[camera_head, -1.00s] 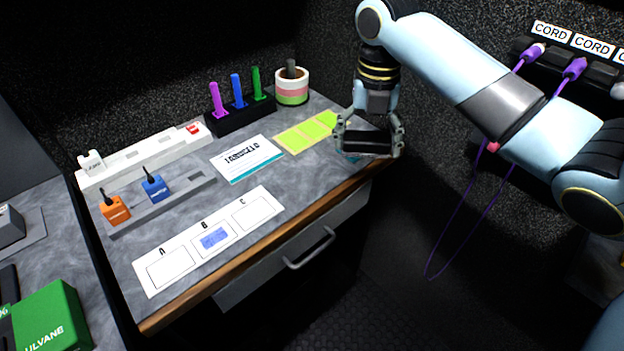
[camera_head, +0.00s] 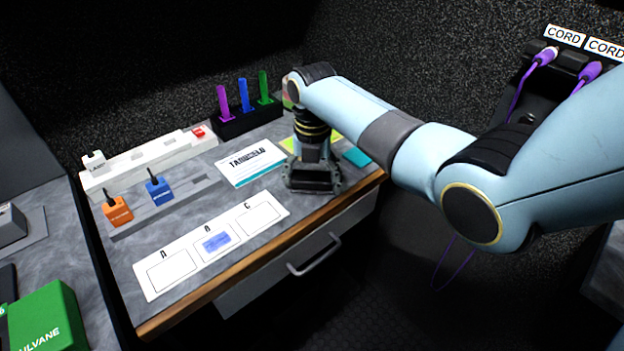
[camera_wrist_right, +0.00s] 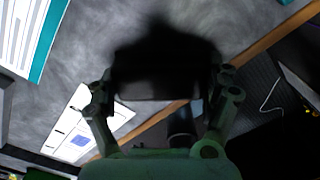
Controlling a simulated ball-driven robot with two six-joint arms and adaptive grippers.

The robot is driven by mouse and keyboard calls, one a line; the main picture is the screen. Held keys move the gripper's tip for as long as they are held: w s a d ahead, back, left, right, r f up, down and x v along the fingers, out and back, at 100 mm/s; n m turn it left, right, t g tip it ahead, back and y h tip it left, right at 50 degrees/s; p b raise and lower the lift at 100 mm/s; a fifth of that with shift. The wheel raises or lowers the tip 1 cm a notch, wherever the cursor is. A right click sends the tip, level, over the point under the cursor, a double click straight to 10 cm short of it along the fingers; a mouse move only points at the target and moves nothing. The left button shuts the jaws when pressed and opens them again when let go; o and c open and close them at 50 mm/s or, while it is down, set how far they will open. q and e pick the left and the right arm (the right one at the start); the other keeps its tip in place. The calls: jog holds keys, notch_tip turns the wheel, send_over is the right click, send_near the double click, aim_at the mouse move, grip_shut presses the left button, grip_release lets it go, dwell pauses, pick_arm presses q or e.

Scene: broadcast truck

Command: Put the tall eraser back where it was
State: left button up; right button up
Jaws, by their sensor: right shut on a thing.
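My right gripper (camera_head: 313,183) is shut on a dark block, which looks like the eraser (camera_wrist_right: 165,70). It holds the block above the desk, right of the white A/B/C card (camera_head: 168,273) and in front of the printed card. In the right wrist view the block sits between both fingers (camera_wrist_right: 163,95), with a dark shadow on the desk beyond it. The block's height and underside are hard to make out. A blue patch (camera_head: 216,242) lies in square B; squares A and C look empty. My left gripper is not in view.
A teal item (camera_head: 357,156) lies near the right edge. Purple, blue and green markers stand in a black holder (camera_head: 248,121). Orange (camera_head: 117,211) and blue (camera_head: 158,190) blocks sit on a grey rail. A drawer handle (camera_head: 313,256) sticks out in front.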

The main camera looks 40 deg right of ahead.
aim_at(312, 176)
jog(key=shift+f, duration=0.15)
jog(key=o, duration=1.1)
jog(key=shift+r, duration=0.35)
notch_tip(312, 176, up, 12)
jog(key=shift+f+p, duration=0.15)
jog(key=shift+p, duration=0.5)
